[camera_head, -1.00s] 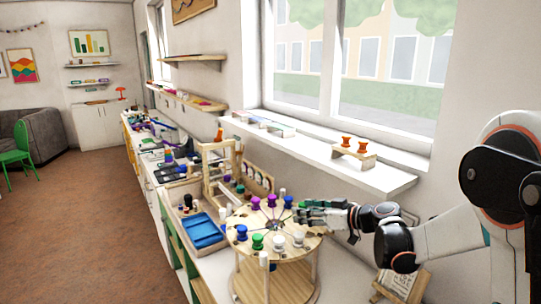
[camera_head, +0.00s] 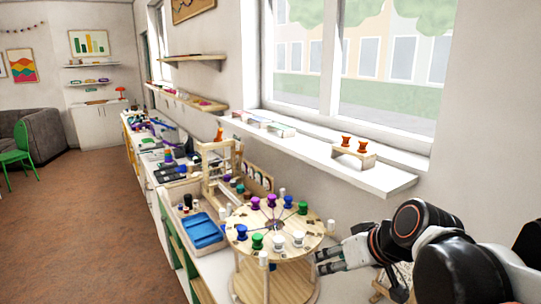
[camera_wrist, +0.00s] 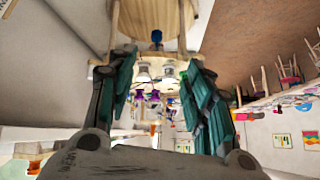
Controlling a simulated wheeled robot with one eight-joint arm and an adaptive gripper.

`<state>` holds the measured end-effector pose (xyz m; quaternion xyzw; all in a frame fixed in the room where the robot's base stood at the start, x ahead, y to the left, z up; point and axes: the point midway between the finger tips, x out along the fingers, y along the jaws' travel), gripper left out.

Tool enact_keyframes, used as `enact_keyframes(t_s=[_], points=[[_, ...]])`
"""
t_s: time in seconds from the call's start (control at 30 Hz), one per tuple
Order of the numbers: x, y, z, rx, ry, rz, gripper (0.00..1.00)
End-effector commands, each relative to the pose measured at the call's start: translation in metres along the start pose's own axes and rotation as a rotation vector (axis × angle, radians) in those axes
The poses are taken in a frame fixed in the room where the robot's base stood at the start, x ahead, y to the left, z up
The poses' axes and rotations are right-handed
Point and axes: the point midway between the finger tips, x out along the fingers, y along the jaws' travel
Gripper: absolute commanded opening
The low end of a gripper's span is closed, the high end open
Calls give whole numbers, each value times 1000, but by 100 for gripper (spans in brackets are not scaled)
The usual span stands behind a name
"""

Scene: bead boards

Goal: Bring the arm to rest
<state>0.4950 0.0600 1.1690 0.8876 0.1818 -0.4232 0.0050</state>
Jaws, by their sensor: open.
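My gripper (camera_head: 326,262) is at the right of the round wooden board in the head view, a little below its top and clear of it. In the wrist view my gripper (camera_wrist: 160,84) shows two dark green fingers spread apart with nothing held between them. The round wooden board (camera_head: 300,247) stands on posts above a lower disc. Purple, blue, green and white spool-shaped beads stand around its top, such as a blue one (camera_head: 241,232) and a green one (camera_head: 257,241). Part of the wooden stand (camera_wrist: 158,15) shows beyond the fingers in the wrist view.
A tray with a blue bin (camera_head: 203,230) and a wooden frame (camera_head: 214,165) stand left of the board. A windowsill (camera_head: 375,177) runs behind, with orange spools (camera_head: 346,141) on a small stand. A small wooden stand (camera_head: 400,283) is close beside my arm.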

Motion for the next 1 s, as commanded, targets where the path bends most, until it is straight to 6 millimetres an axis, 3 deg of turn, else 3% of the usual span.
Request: enact_keyframes(t_s=[0.3,0.5,1.0], points=[[-49,7,86,115,-59,205,47],[-65,15,119,162,-62,294,47],[-67,16,123,169,-61,307,47]])
